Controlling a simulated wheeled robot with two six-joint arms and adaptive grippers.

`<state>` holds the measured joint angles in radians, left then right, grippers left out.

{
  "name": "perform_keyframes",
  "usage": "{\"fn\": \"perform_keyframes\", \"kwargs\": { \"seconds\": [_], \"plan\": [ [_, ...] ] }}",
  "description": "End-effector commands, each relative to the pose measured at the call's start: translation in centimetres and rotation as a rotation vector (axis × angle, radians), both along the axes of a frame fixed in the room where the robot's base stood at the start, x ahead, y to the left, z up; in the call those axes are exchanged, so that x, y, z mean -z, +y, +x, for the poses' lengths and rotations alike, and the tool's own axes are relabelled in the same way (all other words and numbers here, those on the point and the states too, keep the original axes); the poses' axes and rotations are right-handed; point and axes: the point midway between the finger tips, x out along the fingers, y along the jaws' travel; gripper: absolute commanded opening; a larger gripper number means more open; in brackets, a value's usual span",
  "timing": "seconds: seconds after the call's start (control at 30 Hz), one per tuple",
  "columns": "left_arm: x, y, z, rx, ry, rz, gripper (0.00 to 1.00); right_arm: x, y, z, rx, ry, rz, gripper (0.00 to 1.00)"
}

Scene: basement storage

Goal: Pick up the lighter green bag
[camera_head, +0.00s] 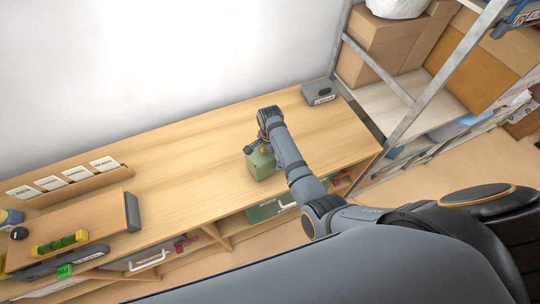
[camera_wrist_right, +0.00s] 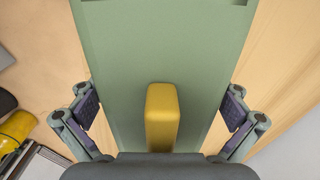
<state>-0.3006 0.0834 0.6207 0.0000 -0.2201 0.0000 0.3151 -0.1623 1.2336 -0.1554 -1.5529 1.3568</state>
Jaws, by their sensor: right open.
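A pale green bag (camera_head: 261,165) stands on the wooden workbench (camera_head: 190,160), near its front edge. My right gripper (camera_head: 259,147) is right above it, reaching in from the right. In the right wrist view the green bag (camera_wrist_right: 160,50) fills the middle, with a yellow block-like handle (camera_wrist_right: 162,118) on top. The open fingers of my right gripper (camera_wrist_right: 160,112) are on either side of the bag, with the handle between them. I cannot tell whether they touch the bag. My left gripper is not in view.
A grey box (camera_head: 318,92) sits at the bench's back right. A rack with labelled cards (camera_head: 77,174) and a green-yellow level (camera_head: 60,243) are at the left. A darker green case (camera_head: 268,209) lies on the shelf below. A metal shelf with cardboard boxes (camera_head: 385,45) stands at right.

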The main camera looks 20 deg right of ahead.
Motion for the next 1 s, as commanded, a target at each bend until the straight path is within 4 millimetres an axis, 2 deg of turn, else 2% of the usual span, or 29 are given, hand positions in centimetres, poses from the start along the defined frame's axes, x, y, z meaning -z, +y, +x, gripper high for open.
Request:
{"fn": "perform_keyframes", "kwargs": {
  "seconds": [0.27, 0.7, 1.0],
  "plan": [
    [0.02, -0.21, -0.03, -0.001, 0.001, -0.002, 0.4, 0.49, 0.03, 0.0, 0.0, -0.001, 0.001, 0.99],
    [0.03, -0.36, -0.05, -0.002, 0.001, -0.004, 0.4, 0.5, 0.03, -0.04, 0.0, 0.0, 0.001, 0.39],
    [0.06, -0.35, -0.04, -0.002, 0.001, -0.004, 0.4, 0.17, 0.04, 0.02, -0.001, -0.001, 0.001, 0.38]
  ]
}}
